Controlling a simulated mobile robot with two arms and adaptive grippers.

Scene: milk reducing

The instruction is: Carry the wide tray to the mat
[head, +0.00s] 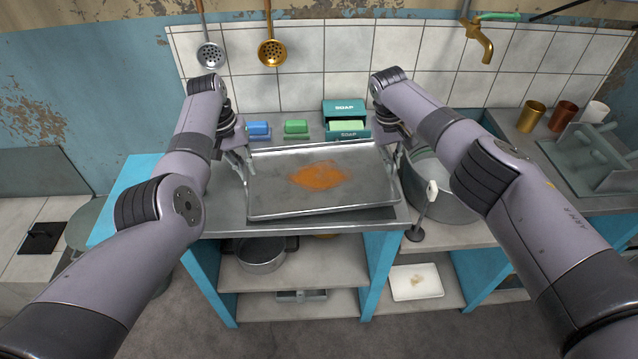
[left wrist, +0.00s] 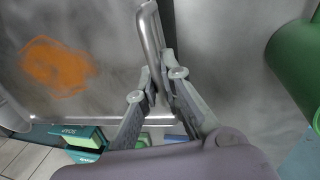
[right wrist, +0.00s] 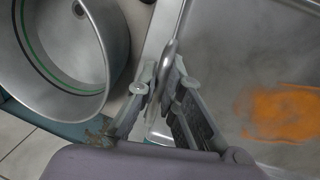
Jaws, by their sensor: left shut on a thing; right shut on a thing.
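The wide metal tray (head: 275,203) has a raised rim and an orange stain at its middle. It is over the counter in the head view, slightly tilted in the picture.
A blue soap bar (head: 258,129), a green soap bar (head: 296,128) and a soap box (head: 345,110) are behind the tray. A large metal pot (head: 447,205) stands close to its right. Several cups, including a brass one (head: 532,117), are at the far right.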

